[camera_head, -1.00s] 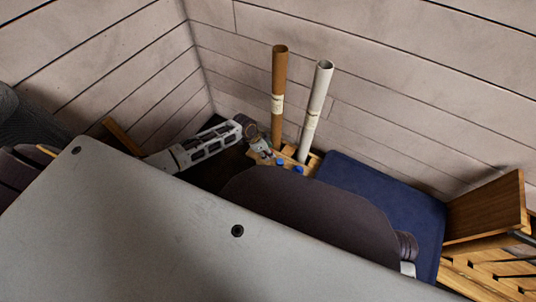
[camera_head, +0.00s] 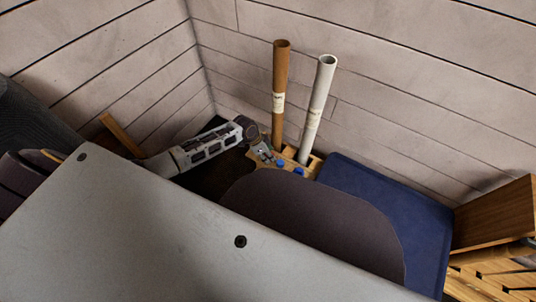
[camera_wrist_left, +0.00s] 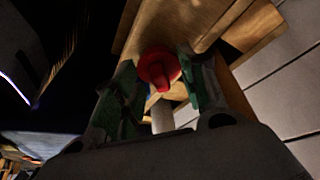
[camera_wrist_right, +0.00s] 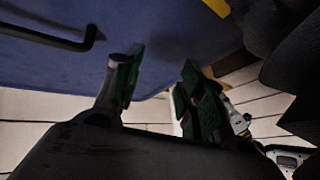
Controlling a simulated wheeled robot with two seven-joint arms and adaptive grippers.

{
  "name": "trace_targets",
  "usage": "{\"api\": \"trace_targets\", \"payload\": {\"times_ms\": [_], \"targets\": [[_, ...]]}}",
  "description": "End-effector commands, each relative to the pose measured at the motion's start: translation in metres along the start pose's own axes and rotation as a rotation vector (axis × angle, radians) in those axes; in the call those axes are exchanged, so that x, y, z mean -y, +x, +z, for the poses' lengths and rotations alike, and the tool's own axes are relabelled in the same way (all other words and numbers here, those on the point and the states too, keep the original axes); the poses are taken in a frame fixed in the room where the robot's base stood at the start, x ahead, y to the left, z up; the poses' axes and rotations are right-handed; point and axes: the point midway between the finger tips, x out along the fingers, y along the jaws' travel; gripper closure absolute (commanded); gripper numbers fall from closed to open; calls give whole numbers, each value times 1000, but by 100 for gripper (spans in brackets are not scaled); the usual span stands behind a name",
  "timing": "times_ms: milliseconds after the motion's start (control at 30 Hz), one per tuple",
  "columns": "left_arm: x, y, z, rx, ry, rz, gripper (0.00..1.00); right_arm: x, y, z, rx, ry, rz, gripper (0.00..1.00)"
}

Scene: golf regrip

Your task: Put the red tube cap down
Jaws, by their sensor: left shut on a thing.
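The red tube cap (camera_wrist_left: 158,68) shows in the left wrist view between the green-padded fingers of my left gripper (camera_wrist_left: 162,88), which is shut on it. Light wood lies just behind the cap; whether the cap touches it I cannot tell. In the head view my left gripper (camera_head: 264,153) is at the left end of the wooden rack (camera_head: 312,168), and the red cap cannot be made out. My right gripper (camera_wrist_right: 158,75) is open and empty in its wrist view; it is hidden in the head view.
A brown tube (camera_head: 281,90) and a white tube (camera_head: 318,110) stand upright at the rack. Two small blue things (camera_head: 298,171) are in front of them. A navy surface (camera_head: 385,205) lies to the right, then a wooden box (camera_head: 497,215). Plank walls stand behind.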

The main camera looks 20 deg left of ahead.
Motion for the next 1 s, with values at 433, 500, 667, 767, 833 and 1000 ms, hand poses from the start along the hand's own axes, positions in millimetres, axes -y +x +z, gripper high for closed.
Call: {"api": "trace_targets", "payload": {"times_ms": [433, 500, 667, 767, 833, 1000], "targets": [[0, 2, 1, 0, 0, 0, 36, 0, 0, 0, -2, 0, 0, 60], [0, 2, 1, 0, 0, 0, 36, 0, 0, 0, -2, 0, 0, 60], [0, 2, 1, 0, 0, 0, 36, 0, 0, 0, -2, 0, 0, 60], [0, 0, 0, 0, 0, 0, 36, 0, 0, 0, -1, 0, 0, 60], [0, -1, 0, 0, 0, 0, 36, 0, -1, 0, 1, 0, 1, 60], [0, -5, 0, 1, 0, 1, 36, 0, -6, 1, 25, -5, 6, 60]]}}
